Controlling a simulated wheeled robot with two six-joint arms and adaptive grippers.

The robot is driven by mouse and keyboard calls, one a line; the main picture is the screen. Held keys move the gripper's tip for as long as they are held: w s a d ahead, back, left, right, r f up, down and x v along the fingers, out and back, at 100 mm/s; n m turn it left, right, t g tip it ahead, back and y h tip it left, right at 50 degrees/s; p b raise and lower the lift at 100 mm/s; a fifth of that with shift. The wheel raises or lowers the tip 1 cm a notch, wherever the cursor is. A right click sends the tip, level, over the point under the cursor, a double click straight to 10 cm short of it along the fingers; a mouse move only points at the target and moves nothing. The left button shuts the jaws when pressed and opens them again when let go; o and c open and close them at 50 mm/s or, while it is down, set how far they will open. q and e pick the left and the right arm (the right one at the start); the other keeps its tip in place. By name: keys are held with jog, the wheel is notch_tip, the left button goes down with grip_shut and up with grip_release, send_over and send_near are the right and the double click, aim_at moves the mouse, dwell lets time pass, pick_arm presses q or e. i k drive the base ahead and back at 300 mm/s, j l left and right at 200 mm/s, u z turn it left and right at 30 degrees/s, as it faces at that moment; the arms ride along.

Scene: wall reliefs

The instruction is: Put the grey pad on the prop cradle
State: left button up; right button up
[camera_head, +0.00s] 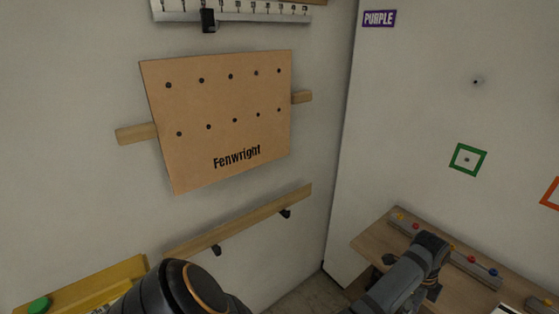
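I cannot make out a grey pad or anything clearly a prop cradle in the head view. My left arm shows as a dark rounded link at the bottom left, and its gripper is out of the picture. My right arm reaches up at the bottom right, over the wooden table. A small dark part below its bend may be my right gripper (432,289); its fingers are too hidden to tell whether they are open or shut.
A tan "Fenwright" board (220,115) with holes hangs on the left wall. A wooden rail (245,222) with black brackets is below it. A wooden table (372,241) bears a grey strip with coloured knobs (471,259). A green square (468,159) marks the right wall.

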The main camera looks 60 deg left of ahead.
aim_at(118, 274)
jog(key=u, duration=0.4)
jog(key=i+l+u, duration=0.1)
jog(key=u, duration=0.35)
jog(key=l+u, duration=0.2)
jog(key=u, duration=0.2)
jog(key=l+u, duration=0.1)
jog(key=u, duration=0.35)
jog(key=l+u, duration=0.15)
jog(key=u, duration=0.25)
jog(key=i, duration=0.05)
